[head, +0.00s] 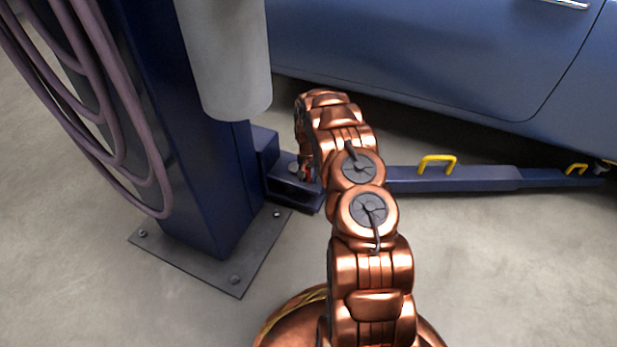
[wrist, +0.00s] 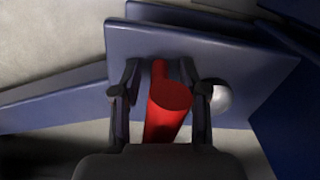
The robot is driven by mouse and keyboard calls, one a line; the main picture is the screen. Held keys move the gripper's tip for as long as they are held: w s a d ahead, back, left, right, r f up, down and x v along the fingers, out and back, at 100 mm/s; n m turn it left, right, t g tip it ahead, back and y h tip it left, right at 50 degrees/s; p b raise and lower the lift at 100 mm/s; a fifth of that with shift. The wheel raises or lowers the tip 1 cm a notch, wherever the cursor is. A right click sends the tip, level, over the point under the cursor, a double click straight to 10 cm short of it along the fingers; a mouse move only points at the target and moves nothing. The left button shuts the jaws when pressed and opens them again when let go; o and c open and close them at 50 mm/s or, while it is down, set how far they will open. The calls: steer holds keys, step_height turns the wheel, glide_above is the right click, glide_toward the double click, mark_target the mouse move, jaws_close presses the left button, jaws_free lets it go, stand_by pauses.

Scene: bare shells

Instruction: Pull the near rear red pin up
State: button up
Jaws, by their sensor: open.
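The red pin (wrist: 168,108) stands in the blue lift-arm bracket (wrist: 250,62) in the wrist view, its round top facing the camera. My gripper (wrist: 158,80) is open, with one dark finger on each side of the pin. A narrow gap shows beside the pin, and I cannot tell if either finger touches it. In the head view a small bit of red (head: 306,174) shows at the bracket beside the blue column, mostly hidden by my copper arm.
A silver rounded bolt head (wrist: 219,97) sits right of the gripper. The blue column (head: 205,150) with hanging hoses stands left. A blue lift arm with a yellow handle (head: 437,160) runs right, under a blue car (head: 420,60). Floor in front is clear.

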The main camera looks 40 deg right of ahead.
jaws_close()
stand_by(0.6)
